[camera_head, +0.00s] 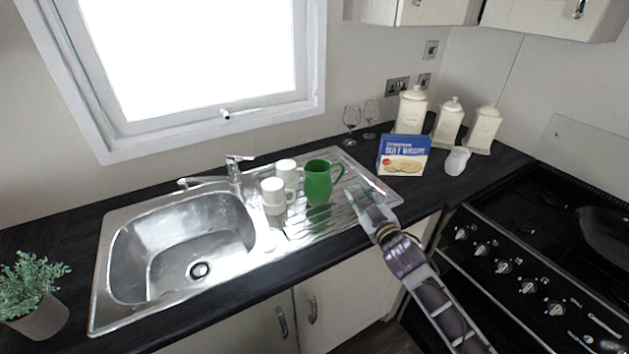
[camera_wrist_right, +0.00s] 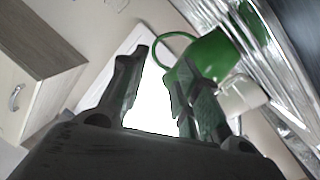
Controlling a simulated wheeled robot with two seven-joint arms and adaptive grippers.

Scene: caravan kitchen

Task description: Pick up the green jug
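The green jug (camera_head: 318,184) stands upright on the drainer of the steel sink, with its handle toward the right. In the right wrist view the green jug (camera_wrist_right: 222,50) shows beyond the fingers, its handle loop near the fingertips. My right gripper (camera_head: 360,192) is just right of the jug, over the drainer. Its two fingers (camera_wrist_right: 158,75) are spread apart with nothing between them. From these views I cannot tell whether a finger touches the handle. My left gripper is not in view.
Two white mugs (camera_head: 273,194) (camera_head: 287,172) stand left of the jug on the drainer. Behind are two wine glasses (camera_head: 351,117). To the right are a blue biscuit box (camera_head: 403,155), a small white jug (camera_head: 457,161) and the hob (camera_head: 540,215).

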